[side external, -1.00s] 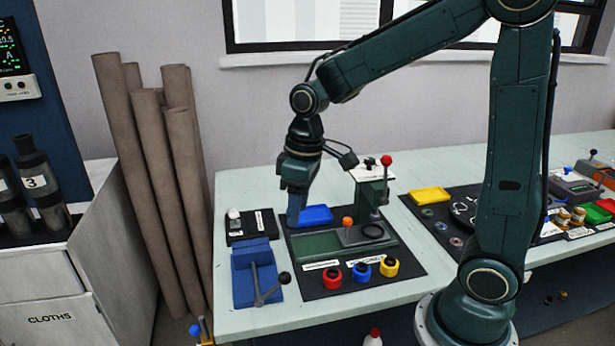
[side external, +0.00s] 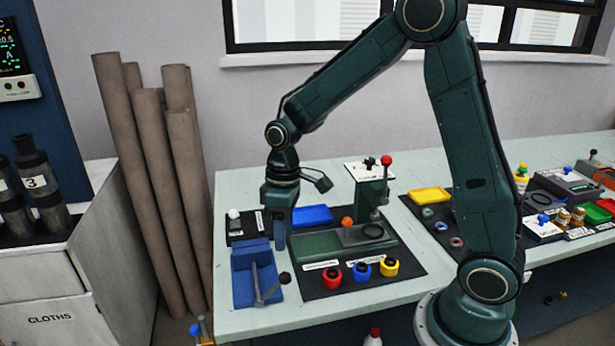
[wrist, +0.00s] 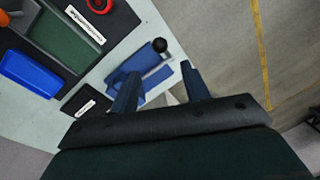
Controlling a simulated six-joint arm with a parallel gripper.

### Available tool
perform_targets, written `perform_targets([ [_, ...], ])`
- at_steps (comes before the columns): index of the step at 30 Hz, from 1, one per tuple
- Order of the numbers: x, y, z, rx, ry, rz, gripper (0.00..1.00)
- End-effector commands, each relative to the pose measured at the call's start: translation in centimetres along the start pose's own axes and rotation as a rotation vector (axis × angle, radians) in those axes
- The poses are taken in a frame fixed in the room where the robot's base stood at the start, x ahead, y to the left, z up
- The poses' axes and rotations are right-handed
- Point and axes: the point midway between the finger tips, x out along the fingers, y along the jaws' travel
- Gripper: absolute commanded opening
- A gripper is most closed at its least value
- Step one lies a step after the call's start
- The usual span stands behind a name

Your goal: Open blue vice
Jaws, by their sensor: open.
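The blue vice (side external: 243,286) sits at the front left of the bench, with a grey handle bar (side external: 258,283) ending in a black ball knob (side external: 285,278). My gripper (side external: 280,240) points down just behind and to the right of the vice, above the bench. In the wrist view the blue vice (wrist: 147,62) lies beyond my gripper's fingertips (wrist: 158,72), with its black knob (wrist: 160,45) toward the top. The two fingers are apart and nothing is between them. The gap between the vice's jaws is hard to make out.
A green press fixture (side external: 330,245) stands on a black mat right of the vice. A blue tray (side external: 312,215) lies behind it. Red, blue and yellow cups (side external: 362,270) stand in front. Brown rolls (side external: 150,180) lean left of the bench.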

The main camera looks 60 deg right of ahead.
Motion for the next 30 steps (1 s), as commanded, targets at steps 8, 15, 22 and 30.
perform_targets([
  [8, 3.8, -0.1, 0.1, 0.0, -0.005, -0.001, 0.46],
  [15, 7.4, -0.1, 0.1, 0.0, -0.005, -0.002, 0.46],
  [22, 10.4, 0.0, 0.1, 0.001, -0.003, 0.0, 0.46],
  [30, 12.1, 0.0, 0.1, 0.0, -0.001, 0.001, 0.46],
])
